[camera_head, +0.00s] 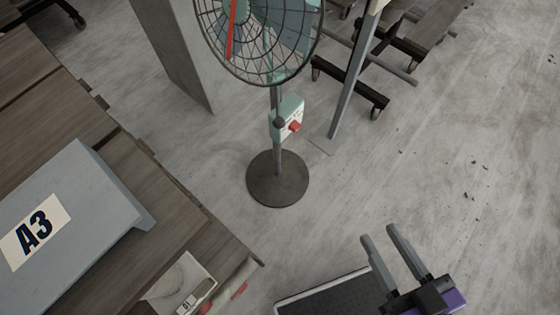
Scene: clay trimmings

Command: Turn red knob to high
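The red knob (295,126) is on the front of a pale green control box (286,115) on the pole of a standing fan. The fan's wire cage (262,42) is above it and its round dark base (277,179) is on the floor. The knob's setting and the box's markings are too small to read. My gripper (383,233) is at the lower right, its two grey fingers apart with nothing between them. It is well to the right of and below the knob in the picture, not touching it.
A wooden table (150,195) on the left carries a grey case (105,262) marked A3. A small white tray (200,275) lies near its corner. A concrete pillar (175,50) and wheeled racks (350,88) stand behind. The floor right of the fan is open, with dark crumbs.

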